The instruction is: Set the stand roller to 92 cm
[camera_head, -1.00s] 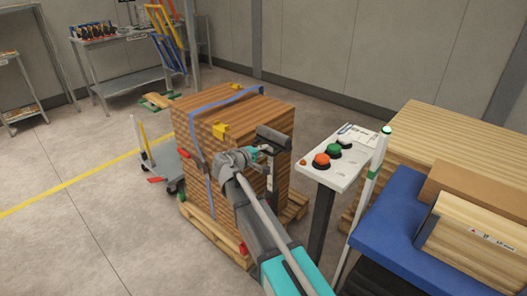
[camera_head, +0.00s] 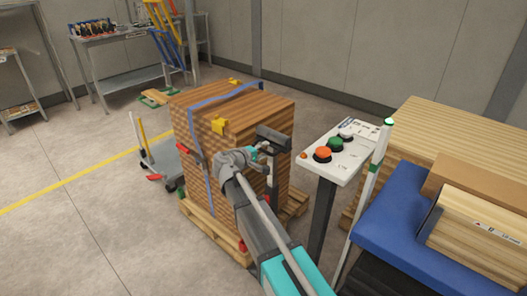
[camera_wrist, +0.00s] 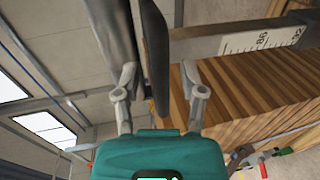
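The stand roller (camera_head: 273,137) is a dark cylinder on a slim post (camera_head: 272,180), in front of the strapped wooden stack in the head view. My gripper (camera_head: 262,153) is right at the roller's near side. In the wrist view, the grey-black roller (camera_wrist: 112,35) and a dark bar beside it (camera_wrist: 155,60) run between and past the fingers of my gripper (camera_wrist: 160,85).
The strapped wooden stack (camera_head: 245,115) stands on a pallet (camera_head: 225,236) just behind the roller. A control box (camera_head: 340,153) with orange, green and black buttons stands to the right, beside a blue surface (camera_head: 395,225) carrying wood. The floor at left is mostly clear, with a trolley (camera_head: 165,165).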

